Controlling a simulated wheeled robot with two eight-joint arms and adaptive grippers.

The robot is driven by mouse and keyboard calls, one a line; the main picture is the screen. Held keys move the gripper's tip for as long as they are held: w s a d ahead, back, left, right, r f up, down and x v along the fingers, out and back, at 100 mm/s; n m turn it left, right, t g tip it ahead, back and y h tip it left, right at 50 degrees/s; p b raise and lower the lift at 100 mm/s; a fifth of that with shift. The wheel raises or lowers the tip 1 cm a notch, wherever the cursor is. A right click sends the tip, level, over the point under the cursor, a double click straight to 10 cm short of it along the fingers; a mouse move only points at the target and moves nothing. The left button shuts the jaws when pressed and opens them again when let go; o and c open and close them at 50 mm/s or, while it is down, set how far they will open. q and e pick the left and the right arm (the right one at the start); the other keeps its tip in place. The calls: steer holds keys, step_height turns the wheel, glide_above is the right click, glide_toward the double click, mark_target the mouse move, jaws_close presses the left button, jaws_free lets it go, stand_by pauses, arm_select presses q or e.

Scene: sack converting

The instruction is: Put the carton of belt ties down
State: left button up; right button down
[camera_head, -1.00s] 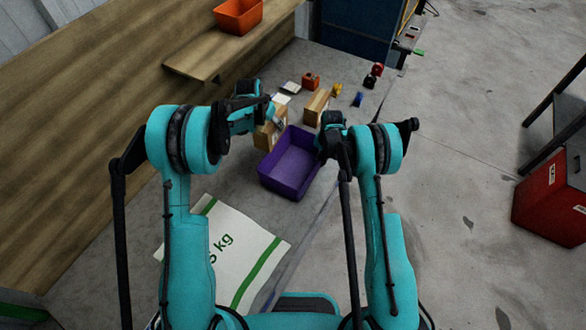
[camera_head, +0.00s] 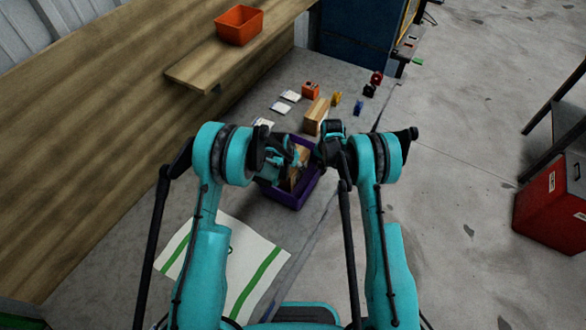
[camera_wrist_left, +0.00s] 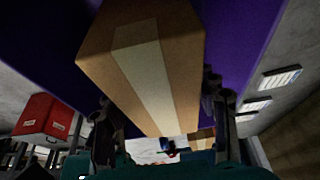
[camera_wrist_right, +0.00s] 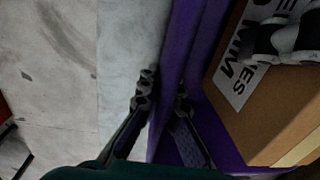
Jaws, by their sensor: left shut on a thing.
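The brown carton (camera_head: 296,176) is in or just over the purple crate (camera_head: 296,200). My left gripper (camera_head: 290,158) is shut on it. In the left wrist view the carton (camera_wrist_left: 150,65) sits between the fingers, with purple behind it. In the right wrist view its printed label shows, and the carton (camera_wrist_right: 262,112) is just inside the crate wall. I cannot tell whether it touches the crate's floor. My right gripper (camera_head: 322,150) is at the crate's right wall. In the right wrist view its open fingers (camera_wrist_right: 163,97) stand on either side of that wall (camera_wrist_right: 182,50).
Another brown box (camera_head: 315,116) stands behind the crate. White packets (camera_head: 280,107), an orange bin (camera_head: 311,90) and small coloured items lie farther back. A printed sack (camera_head: 235,262) lies in front. An orange tray (camera_head: 239,24) is on the wooden shelf at left.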

arm_select(q)
steer(key=shift+f, duration=1.15)
steer(key=shift+f, duration=0.15)
steer(key=o, duration=1.5)
steer(key=shift+o, duration=0.2)
